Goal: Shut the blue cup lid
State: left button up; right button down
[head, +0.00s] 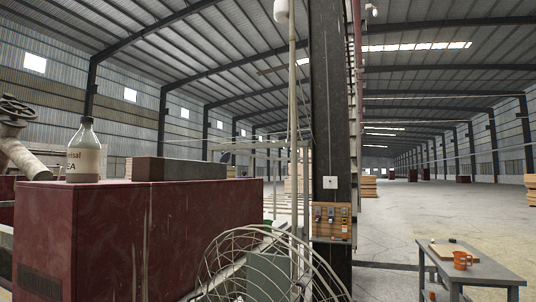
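I see no blue cup and no blue lid in the head view. An orange cup (463,260) stands on the grey table (486,268) at the lower right, at the edge of a flat wooden board (449,251). Whether this cup has a lid is too small to tell. Neither of my grippers shows in the view.
A dark red cabinet (200,240) fills the lower left, with a clear bottle (85,155) and a dark block (180,170) on top. A round wire guard (255,243) stands in front at the bottom middle. A dark column (330,100) rises behind. Open floor (410,210) lies right.

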aim_at(226, 156)
jog(key=i+l+z, duration=0.15)
jog(key=l, duration=0.25)
jog(key=l+z, duration=0.15)
jog(key=l, duration=0.2)
jog(key=i+l+z, duration=0.15)
jog(key=l, duration=0.2)
jog(key=i+l+z, duration=0.15)
jog(key=i+l, duration=0.35)
jog(key=i, duration=0.25)
jog(key=i+l+u, duration=0.15)
jog(key=i+l, duration=0.15)
jog(key=i, duration=0.3)
jog(key=i+l, duration=0.4)
jog(key=i, duration=0.2)
jog(key=i+u, duration=0.9)
jog(key=i+l+u, duration=0.15)
jog(key=i+u, duration=0.15)
jog(key=u, duration=0.15)
jog(key=i+l+u, duration=0.45)
jog(key=k+j, duration=0.1)
